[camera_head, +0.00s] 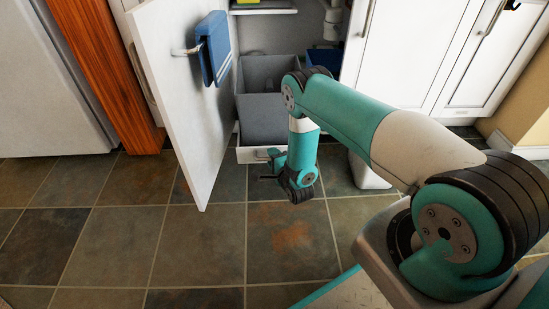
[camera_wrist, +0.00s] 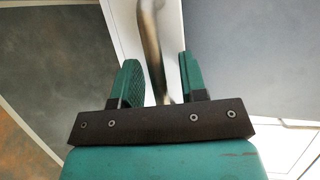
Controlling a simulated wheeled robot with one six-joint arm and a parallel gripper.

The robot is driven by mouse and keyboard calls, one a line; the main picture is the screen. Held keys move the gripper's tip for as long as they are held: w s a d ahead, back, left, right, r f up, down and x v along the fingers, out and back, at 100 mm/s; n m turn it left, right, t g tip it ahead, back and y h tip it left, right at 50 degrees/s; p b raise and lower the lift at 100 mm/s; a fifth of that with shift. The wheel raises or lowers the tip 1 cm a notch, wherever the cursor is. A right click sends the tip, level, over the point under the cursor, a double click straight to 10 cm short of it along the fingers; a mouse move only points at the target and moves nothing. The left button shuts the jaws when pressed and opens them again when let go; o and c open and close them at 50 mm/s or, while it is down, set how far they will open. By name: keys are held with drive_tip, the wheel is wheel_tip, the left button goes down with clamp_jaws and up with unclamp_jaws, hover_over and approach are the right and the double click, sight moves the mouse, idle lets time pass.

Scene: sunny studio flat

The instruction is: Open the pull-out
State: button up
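The pull-out (camera_head: 246,156) is a low white-fronted unit with grey bins (camera_head: 262,110) inside the open cabinet. Its front carries a metal bar handle, which shows in the wrist view as a bar (camera_wrist: 150,40). My gripper (camera_head: 268,168) is low in front of the pull-out, at the handle. In the wrist view my gripper (camera_wrist: 158,82) has its two green fingers apart, one on each side of the bar, with a gap visible on both sides. The arm hides part of the pull-out's right side.
A white cabinet door (camera_head: 185,110) stands open at the left, with a blue towel (camera_head: 213,48) on it. A blue container (camera_head: 324,58) sits at the cabinet's back right. Closed white doors (camera_head: 405,50) are at the right. The tiled floor (camera_head: 200,245) in front is clear.

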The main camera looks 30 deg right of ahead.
drive_tip(key=s+a+r+p, duration=0.1)
drive_tip(key=s+r+p, duration=0.2)
drive_tip(key=s+p, duration=0.8)
drive_tip(key=s, duration=0.6)
drive_tip(key=shift+p, duration=0.3)
drive_tip(key=shift+s, duration=0.1)
